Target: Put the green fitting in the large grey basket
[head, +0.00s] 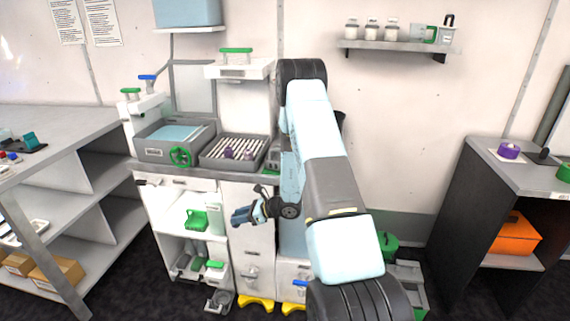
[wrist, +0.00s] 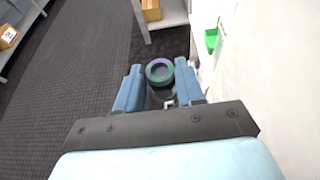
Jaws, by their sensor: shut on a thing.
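My gripper (wrist: 160,88) has its two blue fingers shut on a round ring-shaped fitting (wrist: 161,71), which looks green with purple tones in the wrist view. In the head view my gripper (head: 240,216) hangs in front of the white cabinet, below counter height, fingers pointing left; the held fitting is too small to make out there. A grey open container (head: 408,271) stands low at the right of the cabinet, partly hidden by my arm. I cannot tell whether it is the large grey basket.
The counter holds a grey basin (head: 150,151) with a green valve wheel and a slatted grey tray (head: 208,160) with purple pieces. A green basket (head: 195,219) sits on the cabinet shelf. A grey shelf unit (head: 85,130) stands left, a dark one (head: 470,190) right.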

